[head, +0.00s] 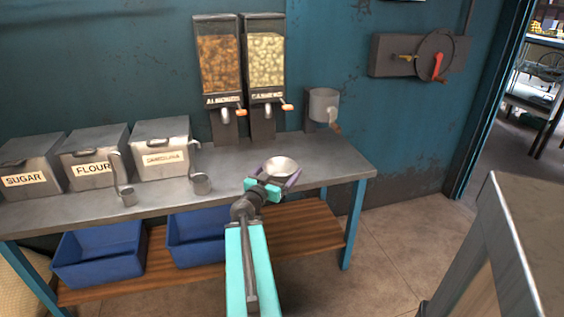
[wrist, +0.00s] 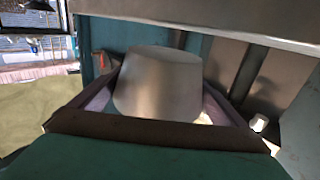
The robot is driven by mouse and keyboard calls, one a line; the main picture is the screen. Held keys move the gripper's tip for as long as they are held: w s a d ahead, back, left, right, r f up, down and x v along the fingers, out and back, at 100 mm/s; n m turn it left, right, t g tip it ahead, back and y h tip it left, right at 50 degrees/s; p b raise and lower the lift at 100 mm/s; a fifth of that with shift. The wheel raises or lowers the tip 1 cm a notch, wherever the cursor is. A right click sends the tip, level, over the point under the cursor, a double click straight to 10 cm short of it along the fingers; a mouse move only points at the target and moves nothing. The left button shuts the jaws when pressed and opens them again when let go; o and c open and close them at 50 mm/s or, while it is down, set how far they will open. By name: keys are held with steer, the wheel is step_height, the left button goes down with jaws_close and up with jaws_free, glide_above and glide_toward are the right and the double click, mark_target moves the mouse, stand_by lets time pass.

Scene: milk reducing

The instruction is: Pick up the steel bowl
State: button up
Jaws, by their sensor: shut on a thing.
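The steel bowl (head: 281,166) is round, shiny and grey, and shows at the front of the metal table in the head view. My gripper (head: 275,181) is shut on it, with purple-grey fingers on either side. In the wrist view the bowl (wrist: 159,82) fills the middle, between the two fingers of my gripper (wrist: 160,100). I cannot tell whether the bowl touches the table. Its inside looks empty in the head view.
Blue crates (head: 100,252) sit below. A metal counter (head: 525,230) stands right.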

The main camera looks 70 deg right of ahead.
mark_target(272, 178)
steer(key=shift+w+a+r+p, duration=0.1)
steer(key=shift+a+r+p, duration=0.1)
steer(key=shift+p, duration=0.6)
steer(key=shift+a+p, duration=0.25)
steer(key=shift+p, duration=0.65)
steer(key=a+p, duration=0.2)
steer(key=p, duration=0.5)
steer(key=shift+a, duration=0.35)
steer(key=shift+w+a+f+p, duration=0.1)
steer(key=shift+a+f+p, duration=0.05)
steer(key=shift+a+p, duration=0.55)
steer(key=shift+w+a+f+p, duration=0.1)
steer(key=shift+a+p, duration=0.45)
steer(key=shift+p, duration=0.25)
